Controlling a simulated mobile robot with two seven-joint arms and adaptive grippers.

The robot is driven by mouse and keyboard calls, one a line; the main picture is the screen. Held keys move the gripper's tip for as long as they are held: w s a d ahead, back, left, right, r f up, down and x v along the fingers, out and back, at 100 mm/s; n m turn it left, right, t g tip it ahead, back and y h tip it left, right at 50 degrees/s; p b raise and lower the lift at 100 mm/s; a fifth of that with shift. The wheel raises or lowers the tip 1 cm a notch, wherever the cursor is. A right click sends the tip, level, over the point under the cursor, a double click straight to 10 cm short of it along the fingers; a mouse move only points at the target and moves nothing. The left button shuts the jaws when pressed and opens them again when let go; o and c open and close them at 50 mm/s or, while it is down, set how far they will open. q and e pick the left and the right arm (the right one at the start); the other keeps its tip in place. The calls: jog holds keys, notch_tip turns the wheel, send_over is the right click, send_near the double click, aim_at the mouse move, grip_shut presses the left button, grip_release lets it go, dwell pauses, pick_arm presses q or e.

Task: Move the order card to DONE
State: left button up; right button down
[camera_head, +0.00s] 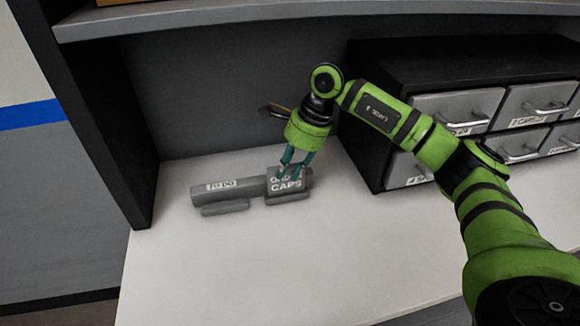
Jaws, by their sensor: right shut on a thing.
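The order card (287,185) is a small grey plate with white lettering that ends in "CAPS"; its upper line is partly hidden by my fingers. It stands at the right part of a grey holder (239,187) on the white worktop. The holder's left part carries a white "TO DO" label (220,186). Any label behind the card is hidden. My right gripper (286,172) reaches down from above and is shut on the card's upper edge. I cannot tell whether the card rests in the holder or hangs just in front of it. My left gripper is not in view.
A black cabinet with several grey, handled drawers (458,109) stands to the right, behind my right arm. A grey shelf (250,14) runs overhead, and a dark upright panel (95,110) bounds the left. The white worktop (230,265) is clear in front of the holder.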

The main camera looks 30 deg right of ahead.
jog(key=shift+s+a+f+b, duration=0.1)
jog(key=shift+s+f+b, duration=0.1)
jog(key=shift+f, duration=0.3)
jog(key=shift+s+f+b, duration=0.15)
jog(key=shift+s+f, duration=0.05)
jog(key=shift+f, duration=0.25)
jog(key=c, duration=1)
grip_release()
jog(key=shift+w, duration=0.15)
jog(key=shift+o, duration=0.2)
jog(key=shift+w+f, duration=0.1)
jog(key=shift+w, duration=0.3)
jog(key=shift+s+r, duration=0.2)
jog(key=shift+r, duration=0.25)
jog(key=shift+w+r+p, duration=0.15)
jog(key=shift+r+p, duration=0.4)
jog(key=shift+p, duration=0.05)
jog(key=shift+r+p, duration=1.65)
jog(key=shift+r, duration=1.15)
